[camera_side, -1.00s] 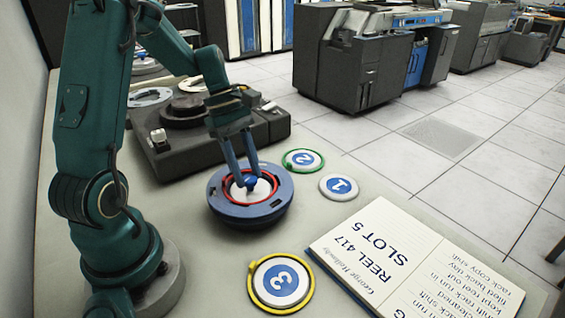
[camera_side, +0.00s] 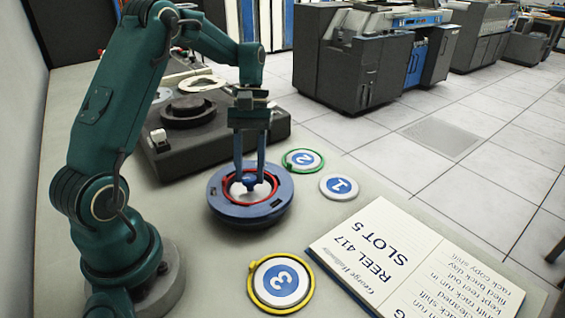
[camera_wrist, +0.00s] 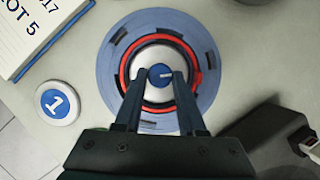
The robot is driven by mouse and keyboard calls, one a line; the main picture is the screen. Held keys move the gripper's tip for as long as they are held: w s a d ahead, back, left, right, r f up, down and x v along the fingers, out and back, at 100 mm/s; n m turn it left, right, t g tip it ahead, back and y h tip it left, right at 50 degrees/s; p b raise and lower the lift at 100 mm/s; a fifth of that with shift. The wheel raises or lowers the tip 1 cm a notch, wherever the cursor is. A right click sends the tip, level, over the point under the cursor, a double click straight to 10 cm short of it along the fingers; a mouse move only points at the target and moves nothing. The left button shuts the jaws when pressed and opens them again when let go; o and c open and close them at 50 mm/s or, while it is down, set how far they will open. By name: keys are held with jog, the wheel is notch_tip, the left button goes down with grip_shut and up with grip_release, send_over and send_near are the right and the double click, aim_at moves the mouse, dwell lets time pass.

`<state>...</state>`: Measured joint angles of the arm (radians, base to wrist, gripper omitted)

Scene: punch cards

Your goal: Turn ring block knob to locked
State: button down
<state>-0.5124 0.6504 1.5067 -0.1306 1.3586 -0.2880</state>
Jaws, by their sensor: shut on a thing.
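The ring block (camera_side: 224,207) is a round blue block with a red ring (camera_side: 237,199) in its top, on the table in the middle of the side view. Its blue knob (camera_wrist: 160,74) stands at the centre of a pale disc, with a small light mark on its top. My gripper (camera_side: 249,178) points straight down over the block, its two blue fingers shut on the knob, one on each side. In the wrist view the fingers flank the knob and hide part of the block's near side. I cannot tell which mark means locked.
Discs numbered 1 (camera_side: 340,187), 2 (camera_side: 303,160) and 3 (camera_side: 280,282) lie right of and in front of the block. An open notebook (camera_side: 415,262) lies at front right. A dark machine (camera_side: 180,137) stands close behind the block.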

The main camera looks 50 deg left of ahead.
jog(key=shift+m, duration=0.6)
jog(key=shift+g, duration=0.3)
jog(key=c, duration=0.5)
grip_release()
jog(key=shift+v, duration=2.55)
jog(key=shift+d, duration=0.15)
